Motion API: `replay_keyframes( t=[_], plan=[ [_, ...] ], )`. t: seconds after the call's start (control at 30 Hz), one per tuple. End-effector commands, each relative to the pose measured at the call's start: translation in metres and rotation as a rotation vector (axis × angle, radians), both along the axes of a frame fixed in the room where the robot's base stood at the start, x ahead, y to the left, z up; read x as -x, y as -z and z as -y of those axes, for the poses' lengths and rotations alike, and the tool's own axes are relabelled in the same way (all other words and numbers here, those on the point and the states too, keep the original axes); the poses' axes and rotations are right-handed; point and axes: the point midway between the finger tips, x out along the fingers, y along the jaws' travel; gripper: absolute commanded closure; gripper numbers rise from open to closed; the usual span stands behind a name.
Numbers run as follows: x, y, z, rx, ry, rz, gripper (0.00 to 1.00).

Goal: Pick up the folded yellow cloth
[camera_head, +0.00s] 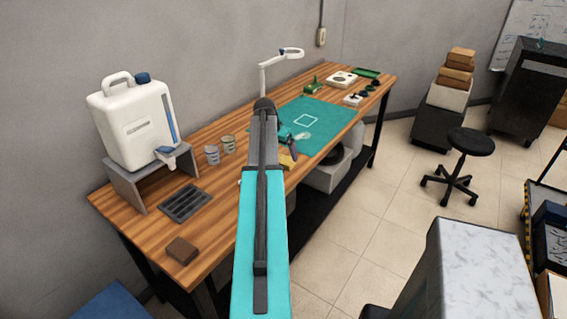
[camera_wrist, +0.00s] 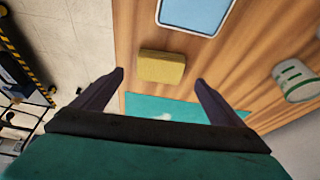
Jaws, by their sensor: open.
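The folded yellow cloth (camera_wrist: 162,67) lies flat on the wooden workbench in the wrist view, close to the bench edge. In the head view a small part of the yellow cloth (camera_head: 287,161) shows beside my arm, by the near edge of the teal mat. My gripper (camera_wrist: 161,78) is open, with its two dark fingers apart and nothing between them. The cloth appears beyond and between the fingertips, apart from them. In the head view my gripper (camera_head: 291,146) is partly hidden behind my own arm.
The workbench (camera_head: 218,200) holds a teal mat (camera_head: 335,118), a white jug (camera_head: 130,125) on a grey stand, two cups (camera_head: 220,150), a dark grate (camera_head: 185,203) and a brown block (camera_head: 182,250). A blue-white tray (camera_wrist: 195,12) lies near the cloth. Open floor borders the bench.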

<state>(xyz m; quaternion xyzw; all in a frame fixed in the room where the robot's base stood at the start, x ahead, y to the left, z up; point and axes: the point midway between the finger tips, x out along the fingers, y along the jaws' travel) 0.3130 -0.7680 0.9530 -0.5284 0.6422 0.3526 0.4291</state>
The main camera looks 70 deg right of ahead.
Motion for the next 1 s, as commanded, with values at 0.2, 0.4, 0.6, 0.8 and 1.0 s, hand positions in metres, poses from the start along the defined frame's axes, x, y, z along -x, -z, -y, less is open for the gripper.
replay_keyframes(
  t=[0.2,0.4,0.6,0.8,1.0],
  plan=[
    [0.000,0.000,0.000,0.000,0.000,0.000,0.08],
    [0.000,0.004,0.002,-0.002,-0.001,-0.001,0.08],
    [0.001,0.016,0.010,-0.002,-0.001,-0.001,0.08],
    [0.003,0.034,0.018,-0.002,-0.001,-0.001,0.08],
    [0.004,0.045,0.022,0.000,-0.001,0.000,0.08]
  ],
)
